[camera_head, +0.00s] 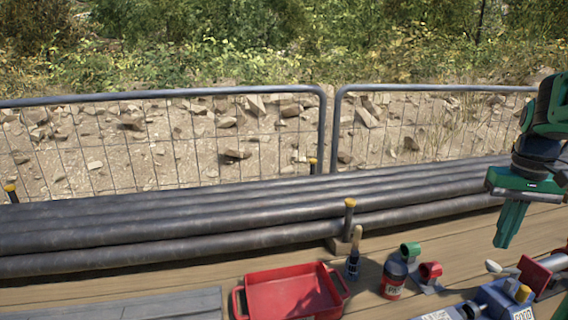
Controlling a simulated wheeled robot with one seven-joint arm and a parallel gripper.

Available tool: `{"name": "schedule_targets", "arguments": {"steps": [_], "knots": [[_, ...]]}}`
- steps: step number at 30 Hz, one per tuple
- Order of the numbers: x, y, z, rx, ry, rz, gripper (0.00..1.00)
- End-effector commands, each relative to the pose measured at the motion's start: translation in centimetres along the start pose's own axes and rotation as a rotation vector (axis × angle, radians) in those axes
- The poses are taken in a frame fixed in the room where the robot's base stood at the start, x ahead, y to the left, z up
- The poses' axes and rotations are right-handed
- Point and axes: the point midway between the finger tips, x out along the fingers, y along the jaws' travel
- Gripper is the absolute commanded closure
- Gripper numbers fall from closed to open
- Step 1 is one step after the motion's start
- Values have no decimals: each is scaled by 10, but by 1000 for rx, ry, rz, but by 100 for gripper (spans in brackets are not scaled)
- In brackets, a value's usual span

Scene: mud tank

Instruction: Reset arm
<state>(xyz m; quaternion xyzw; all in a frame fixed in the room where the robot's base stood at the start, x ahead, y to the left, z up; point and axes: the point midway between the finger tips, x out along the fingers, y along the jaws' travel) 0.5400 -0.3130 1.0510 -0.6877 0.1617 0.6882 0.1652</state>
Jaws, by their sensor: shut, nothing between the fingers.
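My gripper (507,240) is at the right side of the head view, green, with its fingers pointing down. Its fingers are together and hold nothing. It hangs above the wooden boards, behind and right of the red and green cups. My green and black arm comes in from the right edge above it.
A red tray (292,295) stands on the wooden deck (215,270). Right of it are a brush (353,255), a dark bottle (394,276), a green cup (410,250), a red cup (430,272) and a blue-grey device (495,298). Black pipes (180,228) and a mesh fence (170,150) lie behind.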

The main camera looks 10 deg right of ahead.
Motion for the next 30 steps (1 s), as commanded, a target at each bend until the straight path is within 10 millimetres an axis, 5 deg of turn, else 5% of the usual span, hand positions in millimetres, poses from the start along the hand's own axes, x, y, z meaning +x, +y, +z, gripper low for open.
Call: {"name": "schedule_targets", "arguments": {"steps": [6,13,18,30], "knots": [[30,-47,83,39,0,-8,100],[66,-67,152,77,-6,-5,100],[78,-70,171,88,-8,-2,100],[79,-70,172,90,-8,-2,100]]}}
